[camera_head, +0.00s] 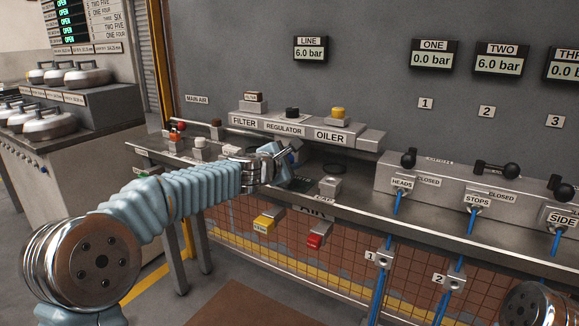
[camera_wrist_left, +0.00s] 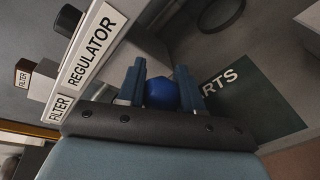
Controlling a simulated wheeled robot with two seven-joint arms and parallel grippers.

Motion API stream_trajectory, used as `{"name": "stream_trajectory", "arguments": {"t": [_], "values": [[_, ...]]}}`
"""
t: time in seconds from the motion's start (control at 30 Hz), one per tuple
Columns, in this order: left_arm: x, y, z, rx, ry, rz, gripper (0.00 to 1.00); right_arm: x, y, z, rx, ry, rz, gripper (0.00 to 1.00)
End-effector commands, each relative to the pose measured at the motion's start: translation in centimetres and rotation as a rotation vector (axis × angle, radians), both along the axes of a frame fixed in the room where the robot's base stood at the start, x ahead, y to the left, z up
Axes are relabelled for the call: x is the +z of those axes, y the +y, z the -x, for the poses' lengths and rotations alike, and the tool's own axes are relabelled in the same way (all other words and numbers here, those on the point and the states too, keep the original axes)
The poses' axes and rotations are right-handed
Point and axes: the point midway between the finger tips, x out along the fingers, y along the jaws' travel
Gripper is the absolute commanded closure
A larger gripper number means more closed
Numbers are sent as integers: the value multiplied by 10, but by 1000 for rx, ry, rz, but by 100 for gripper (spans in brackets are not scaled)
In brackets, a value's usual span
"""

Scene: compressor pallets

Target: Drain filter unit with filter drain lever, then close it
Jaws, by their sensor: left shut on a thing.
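The filter unit shows by its FILTER label (camera_head: 243,121) at the left of the grey wall unit, beside the regulator and oiler. In the left wrist view the FILTER label (camera_wrist_left: 60,107) is at the lower left. My left gripper (camera_head: 290,158) is below the regulator and oiler labels, in front of the unit. In the left wrist view its two blue fingers are shut on a round blue knob (camera_wrist_left: 161,93). I take this for the drain lever's knob; its shaft is hidden, so the lever's position cannot be told. My right gripper is out of view.
A metal bench (camera_head: 350,213) runs under the units. Valve levers with black knobs, such as HEADS (camera_head: 408,160), stand on a grey box at the right. A dark green mat marked PARTS (camera_wrist_left: 250,105) lies beside the gripper.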

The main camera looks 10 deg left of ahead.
Motion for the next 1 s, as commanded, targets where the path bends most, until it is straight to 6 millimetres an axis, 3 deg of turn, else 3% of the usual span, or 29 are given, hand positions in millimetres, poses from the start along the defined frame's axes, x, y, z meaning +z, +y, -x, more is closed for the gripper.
{"name": "stream_trajectory", "arguments": {"t": [0.43,0.47,0.6,1.0], "values": [[-4,0,-3,72,8,1,95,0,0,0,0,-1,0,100],[-4,0,-3,72,8,1,62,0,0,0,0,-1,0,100],[-3,0,-3,72,6,1,41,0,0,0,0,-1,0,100],[0,2,6,71,2,1,41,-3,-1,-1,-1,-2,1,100]]}}
